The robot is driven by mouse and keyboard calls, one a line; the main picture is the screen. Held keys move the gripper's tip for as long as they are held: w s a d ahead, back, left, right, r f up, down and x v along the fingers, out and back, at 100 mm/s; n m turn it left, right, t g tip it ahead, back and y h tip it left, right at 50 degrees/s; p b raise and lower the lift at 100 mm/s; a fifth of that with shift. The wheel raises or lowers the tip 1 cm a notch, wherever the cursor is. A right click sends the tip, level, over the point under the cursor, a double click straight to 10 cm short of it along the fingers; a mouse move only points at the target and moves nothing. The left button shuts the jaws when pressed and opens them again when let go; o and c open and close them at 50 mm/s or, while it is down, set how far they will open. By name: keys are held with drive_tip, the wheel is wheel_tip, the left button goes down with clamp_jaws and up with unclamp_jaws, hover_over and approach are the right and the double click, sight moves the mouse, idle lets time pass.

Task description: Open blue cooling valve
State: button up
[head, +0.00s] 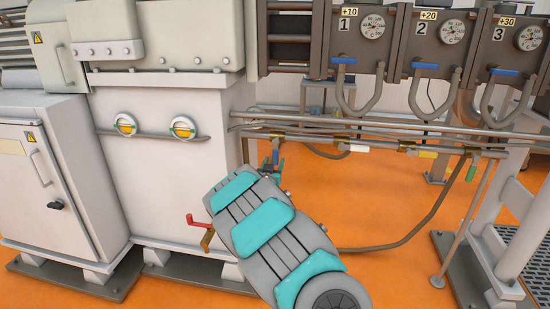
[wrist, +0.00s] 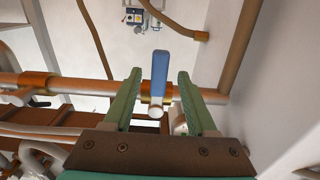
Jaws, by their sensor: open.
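A blue valve lever (wrist: 160,75) on a brass fitting of a pipe stands between the two green fingers of my gripper (wrist: 160,90) in the wrist view. The fingers are open, with a visible gap on each side of the lever. The lever points away from the pipe, roughly in line with the fingers. In the head view my gripper (head: 272,166) is at the right edge of the white machine cabinet, below the pipes. My arm hides much of that spot, and the lever is too small there to make out clearly.
A white lever (head: 358,149), a yellow lever (head: 427,155) and a green lever (head: 471,173) sit along the pipe to the right. Blue handles (head: 343,60) are under the numbered gauges. A red-handled valve (head: 203,221) is left of my arm. Orange floor lies open around.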

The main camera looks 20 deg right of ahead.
sight(275, 159)
drive_tip(key=shift+x, duration=1.65)
clamp_jaws()
